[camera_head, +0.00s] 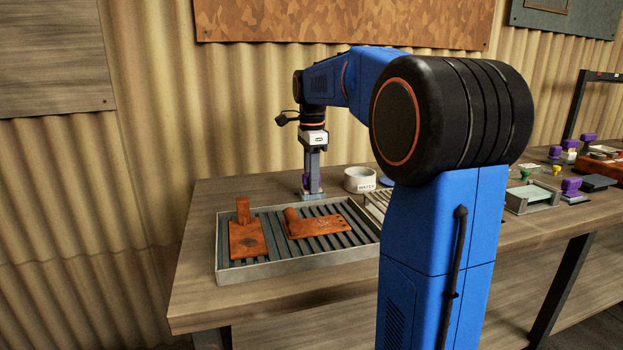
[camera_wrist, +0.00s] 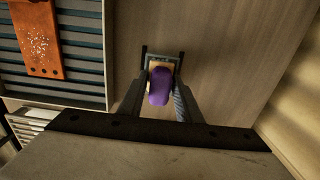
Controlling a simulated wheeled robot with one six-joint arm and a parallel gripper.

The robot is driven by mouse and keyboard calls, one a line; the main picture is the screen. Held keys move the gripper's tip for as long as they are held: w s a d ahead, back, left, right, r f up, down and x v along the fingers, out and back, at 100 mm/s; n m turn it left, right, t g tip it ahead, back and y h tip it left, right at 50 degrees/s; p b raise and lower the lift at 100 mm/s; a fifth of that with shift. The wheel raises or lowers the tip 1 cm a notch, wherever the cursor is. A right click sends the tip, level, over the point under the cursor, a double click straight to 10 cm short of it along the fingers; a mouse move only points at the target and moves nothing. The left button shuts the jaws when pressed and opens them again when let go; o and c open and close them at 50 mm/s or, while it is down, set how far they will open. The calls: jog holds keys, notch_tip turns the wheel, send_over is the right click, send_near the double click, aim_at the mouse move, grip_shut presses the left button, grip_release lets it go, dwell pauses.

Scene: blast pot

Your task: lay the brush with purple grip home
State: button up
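A brush with a purple grip (camera_wrist: 159,86) is between the two fingers of my gripper (camera_wrist: 162,68) in the wrist view. Its pale block and a grey edge show beyond the grip. In the head view my gripper (camera_head: 313,178) points straight down at the back of the bench, and the purple grip (camera_head: 307,181) shows beside its fingers. A grey base (camera_head: 312,195) is at the fingertips, low over or on the bench. The fingers lie close along both sides of the brush; I cannot tell whether they press on it.
A slatted grey tray (camera_head: 287,267) in front holds two orange-brown pieces, one upright-handled (camera_head: 246,238) and one lying (camera_head: 320,227). A white "WATER" bowl (camera_head: 359,180) stands right of my gripper. More purple-gripped items (camera_head: 571,187) stand at the far right. Bare bench lies left.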

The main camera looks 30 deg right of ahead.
jog(key=o, duration=0.4)
jog(key=shift+o, duration=0.2)
jog(key=shift+r, duration=0.1)
notch_tip(320, 180, up, 17)
jog(key=shift+r, duration=0.15)
dwell(0.6)
